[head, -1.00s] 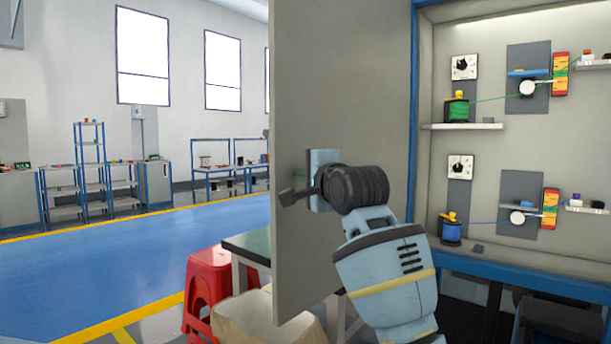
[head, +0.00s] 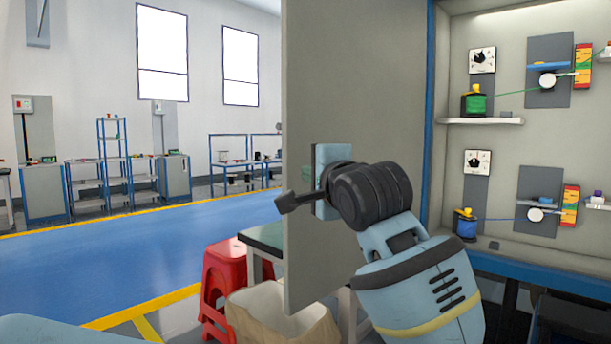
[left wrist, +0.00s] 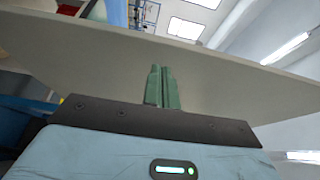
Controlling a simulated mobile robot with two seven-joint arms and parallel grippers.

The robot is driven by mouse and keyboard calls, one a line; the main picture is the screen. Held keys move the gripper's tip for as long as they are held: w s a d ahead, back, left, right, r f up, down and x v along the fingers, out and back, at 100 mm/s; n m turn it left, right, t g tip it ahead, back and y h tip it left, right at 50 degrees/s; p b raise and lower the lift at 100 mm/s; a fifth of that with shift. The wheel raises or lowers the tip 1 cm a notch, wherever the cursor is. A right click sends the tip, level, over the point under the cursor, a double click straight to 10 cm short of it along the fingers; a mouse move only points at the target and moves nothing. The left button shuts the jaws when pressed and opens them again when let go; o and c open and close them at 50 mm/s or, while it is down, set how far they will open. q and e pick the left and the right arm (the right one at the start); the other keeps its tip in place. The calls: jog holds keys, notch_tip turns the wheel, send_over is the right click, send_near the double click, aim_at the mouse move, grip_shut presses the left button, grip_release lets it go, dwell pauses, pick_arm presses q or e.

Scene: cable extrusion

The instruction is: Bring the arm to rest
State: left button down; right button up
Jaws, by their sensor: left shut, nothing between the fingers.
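My left arm rises from the bottom in the head view. Its left gripper (head: 306,174) is in front of the grey cabinet door (head: 350,70), pointing left. The green fingers show small there. In the left wrist view the fingers of the left gripper (left wrist: 162,70) are together and empty, with the flat grey door panel (left wrist: 230,85) close beyond them. I cannot tell whether they touch it. My right gripper is not in view.
An open cabinet (head: 525,190) with cable spools and dials is at the right. A red stool (head: 222,285) and a beige open container (head: 275,320) stand low by the door. The blue floor (head: 130,260) at the left is clear; benches line the far wall.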

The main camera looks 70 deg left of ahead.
pick_arm(q)
jog(key=shift+s+d, duration=0.7)
jog(key=shift+s, duration=0.15)
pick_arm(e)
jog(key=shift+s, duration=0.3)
